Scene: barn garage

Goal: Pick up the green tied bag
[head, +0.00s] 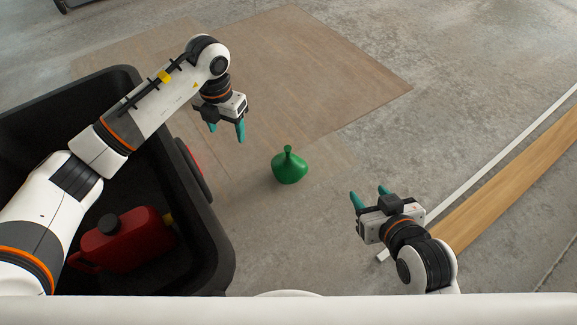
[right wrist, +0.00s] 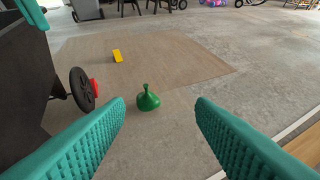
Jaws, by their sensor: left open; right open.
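The green tied bag (head: 289,167) sits upright on the concrete floor near the middle of the head view, its knotted neck pointing up. It also shows in the right wrist view (right wrist: 148,99), ahead of the fingers and apart from them. My left gripper (head: 227,130) is open and empty, up and to the left of the bag, with teal fingers pointing down. My right gripper (head: 370,194) is open and empty, to the right of the bag. Its two teal fingers frame the lower part of the right wrist view (right wrist: 160,118).
A black cart (head: 222,245) with a red fuel can (head: 125,240) inside stands at left, under my left arm; its wheel (right wrist: 82,89) is near the bag. A yellow object (right wrist: 117,56) lies on the brown floor patch (head: 330,75). A wooden strip (head: 510,185) runs at right. Floor around the bag is clear.

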